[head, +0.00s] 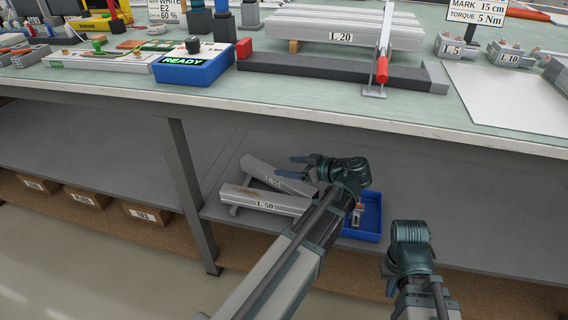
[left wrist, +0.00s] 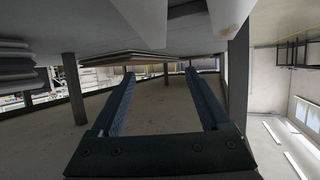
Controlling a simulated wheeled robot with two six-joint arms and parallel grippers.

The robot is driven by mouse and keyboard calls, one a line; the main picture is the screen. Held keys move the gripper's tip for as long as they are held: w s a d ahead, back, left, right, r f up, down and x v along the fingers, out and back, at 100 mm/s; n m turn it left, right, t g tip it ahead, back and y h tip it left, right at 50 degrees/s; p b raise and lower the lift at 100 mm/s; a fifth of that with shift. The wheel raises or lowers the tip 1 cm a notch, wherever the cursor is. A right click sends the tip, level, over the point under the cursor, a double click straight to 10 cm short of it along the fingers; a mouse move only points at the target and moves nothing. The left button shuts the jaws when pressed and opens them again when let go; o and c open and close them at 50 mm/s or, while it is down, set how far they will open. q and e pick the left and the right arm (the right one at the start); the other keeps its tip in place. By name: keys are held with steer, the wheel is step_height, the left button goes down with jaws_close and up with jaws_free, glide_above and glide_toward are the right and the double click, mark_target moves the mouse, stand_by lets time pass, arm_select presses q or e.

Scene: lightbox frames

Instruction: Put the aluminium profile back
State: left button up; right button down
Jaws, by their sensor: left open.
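Two light grey aluminium profiles lie on the lower shelf: one in front marked L 50 (head: 265,200), and one behind it (head: 262,170) whose label is partly hidden by my left gripper. My left gripper (head: 293,167) is open, its fingers pointing left just over the rear profile's right part. Whether it touches the profile cannot be told. In the left wrist view the two fingers (left wrist: 158,72) stand wide apart with nothing between them. More profiles marked L 20 (head: 345,36) lie on the bench top. My right arm shows at the lower right; its fingers are hidden.
A blue tray (head: 371,224) with small parts stands on the shelf beside my left wrist. The bench top's front edge (head: 300,112) overhangs the shelf, and a bench leg (head: 190,190) stands left of the profiles. Cardboard boxes (head: 150,213) stand low at left.

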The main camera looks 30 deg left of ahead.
arm_select(q)
steer(key=p+v, duration=0.2)
steer(key=v, duration=0.6)
steer(key=shift+r+p, duration=0.15)
steer(key=shift+p, duration=0.15)
steer(key=shift+s+d+r, duration=0.1)
steer(key=shift+d+r, duration=0.05)
steer(key=shift+d, duration=0.45)
